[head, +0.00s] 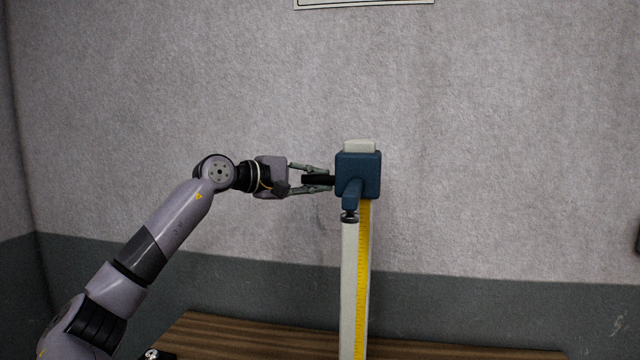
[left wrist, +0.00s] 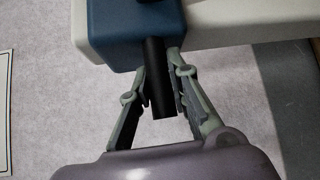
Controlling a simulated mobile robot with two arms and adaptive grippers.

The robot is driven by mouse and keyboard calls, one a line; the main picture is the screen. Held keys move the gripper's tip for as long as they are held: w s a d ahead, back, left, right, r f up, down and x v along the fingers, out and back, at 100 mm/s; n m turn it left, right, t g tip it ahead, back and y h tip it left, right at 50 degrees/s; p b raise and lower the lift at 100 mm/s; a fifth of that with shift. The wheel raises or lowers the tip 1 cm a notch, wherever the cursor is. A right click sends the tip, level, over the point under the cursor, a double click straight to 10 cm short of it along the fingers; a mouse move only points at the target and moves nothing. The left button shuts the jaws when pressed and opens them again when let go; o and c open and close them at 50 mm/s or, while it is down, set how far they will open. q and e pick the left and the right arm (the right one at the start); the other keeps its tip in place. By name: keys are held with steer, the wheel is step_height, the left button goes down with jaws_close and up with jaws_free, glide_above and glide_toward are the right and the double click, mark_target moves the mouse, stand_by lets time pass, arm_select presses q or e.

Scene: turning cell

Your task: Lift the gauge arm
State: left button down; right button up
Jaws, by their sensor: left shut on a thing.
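The gauge arm is a blue block (head: 358,175) near the top of an upright pale post (head: 348,285) with a yellow scale (head: 363,280). A short blue arm with a dark tip (head: 349,216) points toward me from the block. A black handle (head: 318,180) sticks out to the left of the block. My left gripper (head: 322,180) has its fingers around this handle. In the left wrist view the handle (left wrist: 157,80) lies between the two fingers (left wrist: 160,78), below the blue block (left wrist: 118,30). My right gripper is not in view.
A wooden table top (head: 250,335) lies below at the post's foot. A grey wall (head: 480,150) stands behind, with a framed sheet (head: 365,3) at the top edge. The space right of the post is clear.

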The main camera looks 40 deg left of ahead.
arm_select(q)
steer(key=shift+s+r, duration=0.1)
steer(key=shift+r, duration=0.3)
steer(key=shift+a, duration=0.1)
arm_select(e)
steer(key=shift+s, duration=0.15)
arm_select(q)
steer(key=c, duration=1.9)
jaws_free()
steer(key=shift+r, duration=0.1)
steer(key=shift+c, duration=0.2)
steer(key=shift+o, duration=2.3)
steer(key=shift+f, duration=0.2)
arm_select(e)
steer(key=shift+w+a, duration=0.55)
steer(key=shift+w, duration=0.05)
